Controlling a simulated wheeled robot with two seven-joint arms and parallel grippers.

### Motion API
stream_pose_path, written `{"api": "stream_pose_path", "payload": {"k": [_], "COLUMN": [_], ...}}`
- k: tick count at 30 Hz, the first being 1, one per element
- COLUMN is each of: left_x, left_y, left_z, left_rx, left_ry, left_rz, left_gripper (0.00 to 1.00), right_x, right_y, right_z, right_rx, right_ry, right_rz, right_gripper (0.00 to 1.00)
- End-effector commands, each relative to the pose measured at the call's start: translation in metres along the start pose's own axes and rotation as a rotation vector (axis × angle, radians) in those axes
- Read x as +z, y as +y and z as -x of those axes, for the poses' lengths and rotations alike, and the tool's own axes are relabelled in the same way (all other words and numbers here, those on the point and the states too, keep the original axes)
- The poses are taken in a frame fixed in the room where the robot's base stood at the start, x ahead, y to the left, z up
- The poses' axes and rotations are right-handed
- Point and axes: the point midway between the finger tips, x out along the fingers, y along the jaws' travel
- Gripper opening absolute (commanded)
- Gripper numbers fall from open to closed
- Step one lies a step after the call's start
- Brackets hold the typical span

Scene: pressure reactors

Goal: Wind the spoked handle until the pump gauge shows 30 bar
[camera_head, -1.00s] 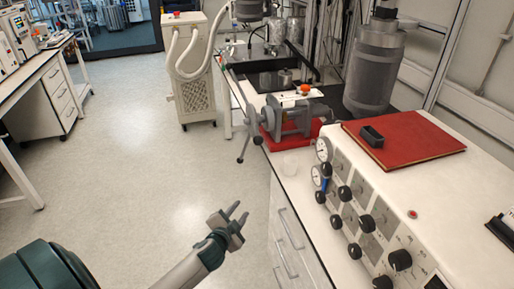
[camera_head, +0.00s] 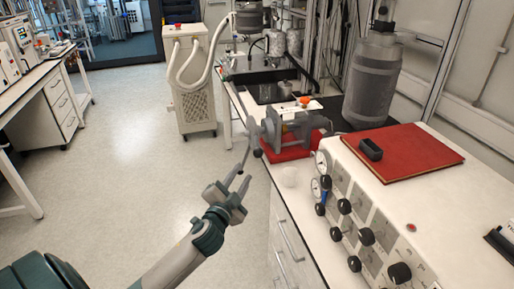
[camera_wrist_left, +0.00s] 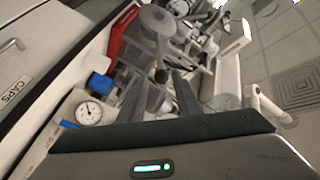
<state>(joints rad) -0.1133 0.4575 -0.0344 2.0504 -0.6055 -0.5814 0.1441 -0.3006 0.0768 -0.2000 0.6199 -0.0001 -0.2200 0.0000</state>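The spoked handle (camera_head: 254,134) is a grey hub with thin spokes, some ending in dark knobs, on the left end of the grey pump (camera_head: 290,128) on its red base. My left gripper (camera_head: 242,173) is below and in front of the handle, apart from it and empty, its two fingers spread. In the left wrist view the handle's hub (camera_wrist_left: 157,20) shows beyond the fingers. A round white gauge (camera_wrist_left: 88,112) with a dark needle is at the left there; its reading is too small to tell. My right gripper is out of view.
A control panel (camera_head: 375,215) with black knobs and small gauges stands on the right bench. White drawers (camera_head: 290,240) face the aisle. The floor (camera_head: 130,190) to the left is clear.

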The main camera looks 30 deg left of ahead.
Motion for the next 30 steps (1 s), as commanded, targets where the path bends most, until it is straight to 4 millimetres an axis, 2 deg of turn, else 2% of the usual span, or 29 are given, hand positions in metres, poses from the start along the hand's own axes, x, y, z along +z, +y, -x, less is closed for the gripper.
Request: {"api": "stream_pose_path", "payload": {"k": [8, 24, 30], "left_x": [-0.002, -0.001, 0.0], "left_y": [-0.002, -0.002, -0.001], "left_z": [-0.036, -0.125, -0.15], "left_rx": [-0.001, 0.0, 0.0], "left_ry": [-0.001, -0.001, -0.002], "left_rz": [-0.002, 0.0, 0.0], "left_gripper": [0.31, 0.31, 0.31], "right_x": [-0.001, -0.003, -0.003], "right_y": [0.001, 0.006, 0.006], "right_z": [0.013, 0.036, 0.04], "right_rx": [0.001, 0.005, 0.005], "right_ry": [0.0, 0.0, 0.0], "right_rz": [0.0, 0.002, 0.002], "right_gripper": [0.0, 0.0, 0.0]}}
